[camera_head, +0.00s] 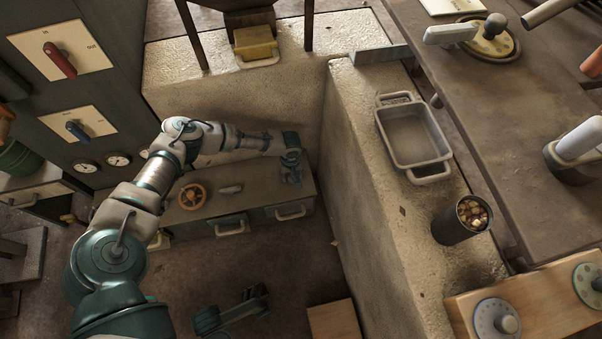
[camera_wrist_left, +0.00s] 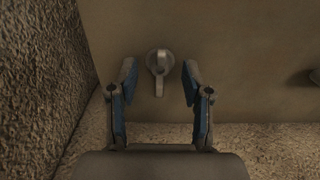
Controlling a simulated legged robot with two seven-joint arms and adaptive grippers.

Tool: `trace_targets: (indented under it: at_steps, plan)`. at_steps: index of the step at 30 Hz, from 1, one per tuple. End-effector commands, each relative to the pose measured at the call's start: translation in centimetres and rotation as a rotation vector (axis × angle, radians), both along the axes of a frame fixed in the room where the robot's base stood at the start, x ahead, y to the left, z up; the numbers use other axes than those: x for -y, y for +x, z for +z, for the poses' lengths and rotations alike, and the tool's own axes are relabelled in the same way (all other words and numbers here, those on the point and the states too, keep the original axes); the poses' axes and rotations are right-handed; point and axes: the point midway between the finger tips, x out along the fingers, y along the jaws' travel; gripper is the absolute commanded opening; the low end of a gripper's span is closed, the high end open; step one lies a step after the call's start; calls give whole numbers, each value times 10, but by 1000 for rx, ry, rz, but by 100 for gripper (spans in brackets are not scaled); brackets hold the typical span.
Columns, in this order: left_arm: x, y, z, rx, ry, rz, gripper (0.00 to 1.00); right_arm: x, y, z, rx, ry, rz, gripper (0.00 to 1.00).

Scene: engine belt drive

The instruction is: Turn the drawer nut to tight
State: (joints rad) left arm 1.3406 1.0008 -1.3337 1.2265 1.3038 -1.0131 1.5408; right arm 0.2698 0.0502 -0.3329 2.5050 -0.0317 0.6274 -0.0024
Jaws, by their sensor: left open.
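The nut (camera_wrist_left: 160,68) is a small grey winged piece on a flat brown-grey surface in the left wrist view. My left gripper (camera_wrist_left: 160,100) is open, with one finger on each side of the nut's lower end and a visible gap to each. Nothing is held. In the head view my left gripper (camera_head: 291,173) is low over the right end of a grey drawer cabinet (camera_head: 262,188), and the nut is hidden there. A dark jointed part of mine at the bottom looks like my right gripper (camera_head: 252,301); its fingers are unclear.
A rough concrete wall stands close to the left gripper, right of the cabinet. An orange handwheel (camera_head: 192,197) and a small grey handle (camera_head: 230,189) are on the cabinet. A tray (camera_head: 447,153) and a dark canister (camera_head: 450,228) stand on the ledge.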

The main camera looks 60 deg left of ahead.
Motion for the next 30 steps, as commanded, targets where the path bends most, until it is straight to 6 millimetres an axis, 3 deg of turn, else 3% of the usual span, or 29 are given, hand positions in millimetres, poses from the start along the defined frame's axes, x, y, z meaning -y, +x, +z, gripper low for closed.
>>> trace_targets:
  at_steps: [3, 12, 14, 18, 30]
  plan:
    - [0, -1, -10, -1, 0, 0, 49, -1, 1, 0, 13, 0, 0, 0]
    - [-1, 1, -10, 3, -3, -1, 49, -3, 3, 2, 18, -3, 1, 0]
    - [-1, 1, -10, 3, -3, -1, 37, -4, 5, 1, 15, -4, 0, 0]
    - [-1, 1, -10, 3, -2, -1, 2, -4, 5, 1, 16, -4, 0, 0]
    - [1, 2, -6, 6, -3, -30, 0, -2, 1, 10, 21, 0, 1, 0]
